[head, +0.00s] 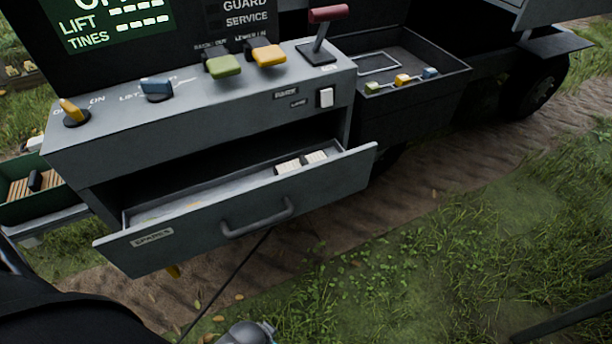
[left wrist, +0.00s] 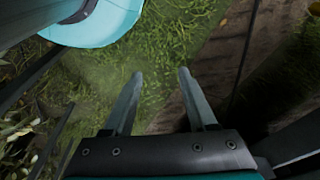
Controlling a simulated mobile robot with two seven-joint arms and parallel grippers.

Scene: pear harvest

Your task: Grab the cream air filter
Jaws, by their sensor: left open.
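Two small cream blocks lie near the right end of the open drawer (head: 262,232) labelled SPARES in the head view. The left cream block (head: 288,166) has dark marks on it, and the right cream block (head: 316,157) looks ribbed, like an air filter. They are too small to tell apart surely, and the front panel hides their lower parts. In the left wrist view my left gripper (left wrist: 160,74) is open and empty, with grass and a brown dirt track beyond its fingers. The cream blocks do not show there. My right gripper is not recognisable in either view.
Above the drawer is a grey panel with coloured knobs and a red-handled lever (head: 325,30). A dark tray (head: 410,85) with small coloured pieces stands right of it. A green crate (head: 30,205) is at the left. Grass lies open in front of the drawer.

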